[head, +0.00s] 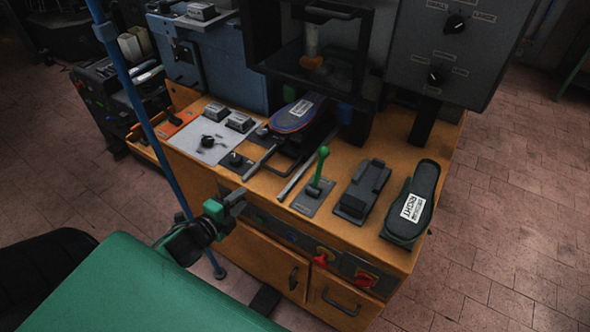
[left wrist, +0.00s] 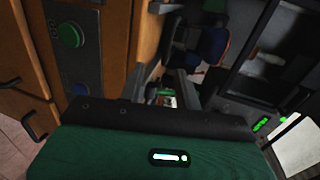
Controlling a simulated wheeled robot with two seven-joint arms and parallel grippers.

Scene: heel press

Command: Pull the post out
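The post seems to be the dark support under a sole with a blue and orange rim (head: 292,115). That sole carries a white label and sits at the mouth of the black press frame (head: 367,75); the support itself is mostly hidden. A black handle-like frame (head: 283,160) and metal rails lie in front of it. My left gripper (head: 238,199) is at the bench's front edge, below and left of the rails, apart from the sole and empty. Its fingers stand apart in the left wrist view (left wrist: 168,88). The blue-rimmed sole also shows there (left wrist: 213,45). My right gripper is out of view.
A green-knobbed lever (head: 318,172), a black block (head: 361,190) and a sole labelled RIGHT (head: 412,205) stand on the wooden bench to the right. A grey knob panel (head: 205,142) is at left. A blue pole (head: 140,100) stands at left. Red knobs (head: 322,257) are on the front.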

